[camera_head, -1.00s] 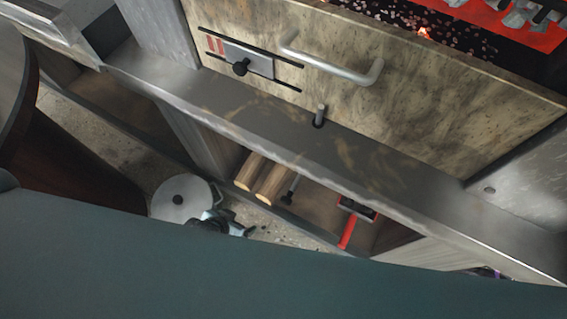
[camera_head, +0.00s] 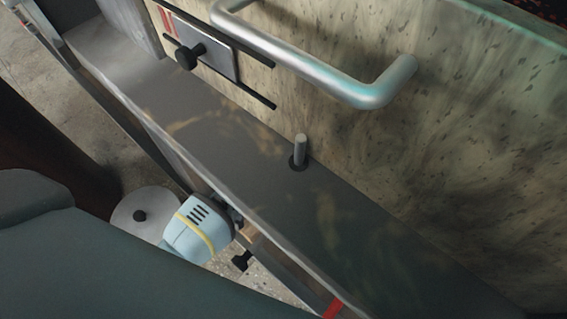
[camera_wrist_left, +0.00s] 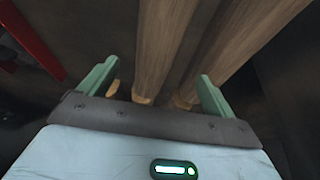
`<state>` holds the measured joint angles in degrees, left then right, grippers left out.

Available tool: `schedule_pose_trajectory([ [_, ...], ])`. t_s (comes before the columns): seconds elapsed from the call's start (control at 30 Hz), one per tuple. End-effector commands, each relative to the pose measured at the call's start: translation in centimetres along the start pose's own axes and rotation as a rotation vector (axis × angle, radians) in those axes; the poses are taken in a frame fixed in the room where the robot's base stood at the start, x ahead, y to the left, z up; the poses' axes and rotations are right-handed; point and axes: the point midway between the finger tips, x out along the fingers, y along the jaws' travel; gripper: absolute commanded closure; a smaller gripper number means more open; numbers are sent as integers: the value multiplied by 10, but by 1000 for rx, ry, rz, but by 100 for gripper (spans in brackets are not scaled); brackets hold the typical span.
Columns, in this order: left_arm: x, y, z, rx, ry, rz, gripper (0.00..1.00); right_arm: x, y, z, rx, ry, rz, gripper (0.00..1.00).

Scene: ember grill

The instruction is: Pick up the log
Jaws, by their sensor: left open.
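Two long brown logs lie side by side in the left wrist view, a left log (camera_wrist_left: 164,45) and a right log (camera_wrist_left: 228,48), with cut ends toward me. A small pale round end (camera_wrist_left: 112,88) shows beside the left finger. My left gripper (camera_wrist_left: 158,70) is open, its green fingers spread at the near ends of the logs; contact cannot be told. In the head view the pale blue gripper body (camera_head: 198,230) is at the lower shelf's front, its fingers hidden under the ledge. Only a sliver of log (camera_head: 248,233) shows there. My right gripper is not in view.
A grey metal ledge (camera_head: 240,165) overhangs the shelf, with a short upright peg (camera_head: 300,152). Above it is the grill front with a handle (camera_head: 365,92). A red tool (camera_wrist_left: 32,38) stands at left in the wrist view. A round grey disc (camera_head: 133,213) is on the floor.

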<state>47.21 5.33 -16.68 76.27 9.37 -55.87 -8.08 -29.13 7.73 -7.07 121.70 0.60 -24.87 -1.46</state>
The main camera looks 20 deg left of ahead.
Motion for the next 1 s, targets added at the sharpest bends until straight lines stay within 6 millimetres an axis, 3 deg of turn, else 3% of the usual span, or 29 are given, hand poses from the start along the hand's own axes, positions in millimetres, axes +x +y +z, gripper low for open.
schedule_pose_trajectory([
  [0.2, 24, 2, 3, -1, -2, 2, 10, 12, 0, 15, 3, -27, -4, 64],
  [0.47, 28, 2, 3, 0, -1, 1, 10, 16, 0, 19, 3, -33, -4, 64],
  [0.83, 71, 8, 11, 0, -3, 1, 10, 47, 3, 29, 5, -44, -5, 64],
  [1.0, 76, 7, 9, 0, 0, 1, 10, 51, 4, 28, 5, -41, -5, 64],
])
